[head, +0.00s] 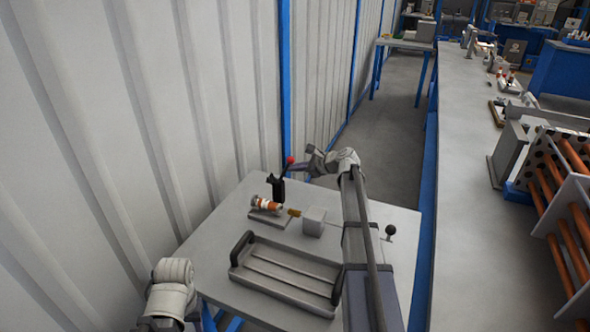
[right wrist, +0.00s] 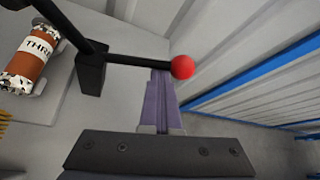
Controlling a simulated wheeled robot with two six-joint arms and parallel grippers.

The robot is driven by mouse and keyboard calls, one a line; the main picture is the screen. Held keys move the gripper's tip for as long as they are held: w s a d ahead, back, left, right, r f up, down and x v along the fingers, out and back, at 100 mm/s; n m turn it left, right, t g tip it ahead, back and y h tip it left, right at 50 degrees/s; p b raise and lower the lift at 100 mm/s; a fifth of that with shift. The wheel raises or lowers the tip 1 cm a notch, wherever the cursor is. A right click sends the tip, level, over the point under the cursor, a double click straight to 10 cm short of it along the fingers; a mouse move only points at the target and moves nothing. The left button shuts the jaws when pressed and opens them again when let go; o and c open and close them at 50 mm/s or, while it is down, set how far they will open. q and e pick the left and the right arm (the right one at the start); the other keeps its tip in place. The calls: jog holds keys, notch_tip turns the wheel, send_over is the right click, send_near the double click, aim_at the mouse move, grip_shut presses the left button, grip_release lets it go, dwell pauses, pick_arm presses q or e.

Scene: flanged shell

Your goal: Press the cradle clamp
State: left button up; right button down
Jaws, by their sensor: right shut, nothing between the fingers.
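The cradle clamp (head: 278,190) is a black post with a lever ending in a red ball (head: 290,160), at the table's far side. In the head view its lever stands raised. The right wrist view shows the black clamp post (right wrist: 91,73), the lever (right wrist: 135,60) and the red ball (right wrist: 182,67). My right gripper (head: 298,170) is shut and empty; its purple fingers (right wrist: 160,75) end at the lever, just beside the ball. I cannot tell if they touch. The orange and white shell (head: 268,204) lies in its cradle next to the post. My left gripper is out of view.
A grey tray (head: 285,272) with black handles lies at the front of the table (head: 385,213). A corrugated wall (head: 130,110) stands behind; a black knob (head: 390,230) is at the right.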

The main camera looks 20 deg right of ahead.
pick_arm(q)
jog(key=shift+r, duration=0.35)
pick_arm(e)
jog(key=s+a+r+n+t+h, duration=0.2)
jog(key=s+a+r+n+t, duration=0.1)
jog(key=r+n, duration=0.1)
jog(key=shift+a+r+n+t, duration=0.15)
jog(key=shift+r+n+t, duration=0.2)
jog(key=shift+r, duration=0.3)
jog(key=shift+s+a, duration=0.1)
jog(key=shift+a, duration=0.05)
dwell(0.4)
